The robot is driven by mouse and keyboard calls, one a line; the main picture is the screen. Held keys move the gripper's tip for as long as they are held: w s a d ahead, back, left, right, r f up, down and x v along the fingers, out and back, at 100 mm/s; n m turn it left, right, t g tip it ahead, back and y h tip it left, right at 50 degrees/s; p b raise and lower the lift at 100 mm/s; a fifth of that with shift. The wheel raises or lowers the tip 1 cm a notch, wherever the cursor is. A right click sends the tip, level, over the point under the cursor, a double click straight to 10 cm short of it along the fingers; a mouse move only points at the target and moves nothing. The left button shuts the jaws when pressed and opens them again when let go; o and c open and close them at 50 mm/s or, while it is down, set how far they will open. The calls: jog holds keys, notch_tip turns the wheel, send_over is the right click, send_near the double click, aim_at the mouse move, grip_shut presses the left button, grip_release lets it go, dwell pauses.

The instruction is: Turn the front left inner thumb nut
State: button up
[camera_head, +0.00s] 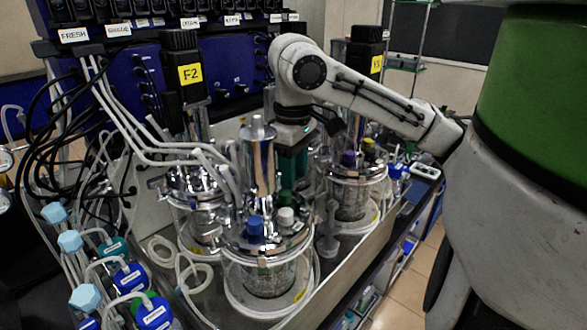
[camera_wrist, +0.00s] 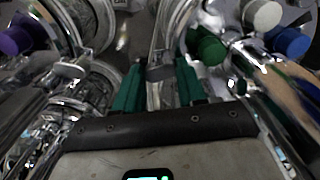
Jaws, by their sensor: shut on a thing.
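My gripper (camera_head: 291,163) reaches down between the front glass vessel (camera_head: 262,275) and the right vessel (camera_head: 350,203). In the wrist view the green fingers of my gripper (camera_wrist: 158,68) are closed around a small grey metal part (camera_wrist: 160,73), which appears to be the thumb nut. Its exact shape and how far it is turned cannot be made out. In the head view the nut is hidden behind the front vessel's lid fittings. The front vessel's lid carries a blue cap (camera_head: 254,227), a white cap (camera_head: 286,217) and a green cap (camera_wrist: 210,50).
A tall steel cylinder (camera_head: 259,160) stands on the front lid, close to my gripper. A purple cap (camera_head: 348,158) is on the right vessel. Pale tubes (camera_head: 150,150) crowd the left side. Blue-capped bottles (camera_head: 130,278) stand at the front left. Free space around the fingers is tight.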

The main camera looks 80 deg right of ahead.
jog(key=shift+m, duration=0.5)
dwell(0.3)
jog(key=o, duration=1.1)
jog(key=shift+c, duration=0.2)
notch_tip(320, 180, up, 11)
jog(key=b, duration=0.1)
jog(key=shift+f, duration=0.2)
